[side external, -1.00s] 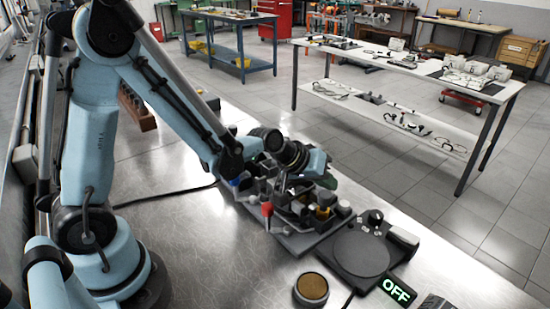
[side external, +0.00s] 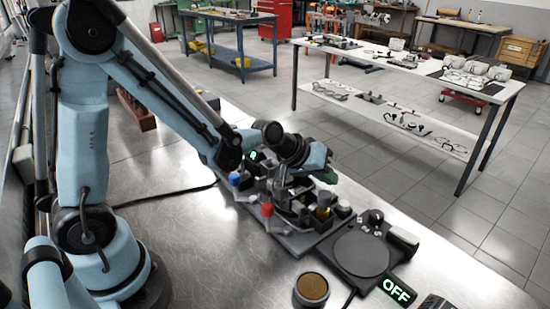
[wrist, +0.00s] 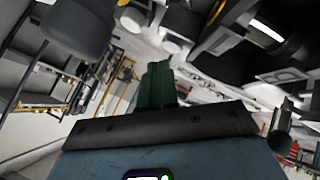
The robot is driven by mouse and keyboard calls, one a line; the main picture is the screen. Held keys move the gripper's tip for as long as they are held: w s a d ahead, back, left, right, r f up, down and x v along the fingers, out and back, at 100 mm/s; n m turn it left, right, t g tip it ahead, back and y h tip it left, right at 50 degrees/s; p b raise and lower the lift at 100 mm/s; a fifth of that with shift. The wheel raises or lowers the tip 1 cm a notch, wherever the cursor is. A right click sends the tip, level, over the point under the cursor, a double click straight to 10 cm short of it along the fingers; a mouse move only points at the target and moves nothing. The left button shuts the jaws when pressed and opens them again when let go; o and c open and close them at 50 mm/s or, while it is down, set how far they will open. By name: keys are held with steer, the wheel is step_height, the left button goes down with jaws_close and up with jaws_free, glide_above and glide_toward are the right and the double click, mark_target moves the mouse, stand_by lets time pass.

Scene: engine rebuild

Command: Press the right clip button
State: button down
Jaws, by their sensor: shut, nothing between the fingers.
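My gripper (wrist: 157,72) shows in the wrist view as shut dark green fingers with nothing between them. In the side view its blue housing (side external: 316,158) is above the far side of the engine fixture (side external: 300,243), and the fingers are mostly hidden behind it. In the wrist view, a grey plate marked L (wrist: 221,43) and another with a letter that looks like R (wrist: 284,75) lie up and right of the fingertips, apart from them. I cannot tell the right clip button for certain from the dark parts around these plates.
A red part (side external: 267,209) and a blue part (side external: 235,178) stand on the fixture's left side. A round dark turntable (side external: 361,254) and a lit OFF sign (side external: 396,291) are to the right. A brown-topped round button (side external: 312,288) is in front.

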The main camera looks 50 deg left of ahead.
steer(key=shift+r, duration=0.1)
steer(key=shift+r, duration=2.45)
steer(key=s+a+r+m+g+y, duration=0.1)
steer(key=s+a+m, duration=0.1)
steer(key=s, duration=0.6)
steer(key=s+a+r+m+y, duration=0.1)
steer(key=s+a+m, duration=0.1)
steer(key=s, duration=0.6)
steer(key=shift+s+a+m+g+y, duration=0.15)
steer(key=shift+a+m+g+y, duration=0.2)
steer(key=shift+m, duration=0.35)
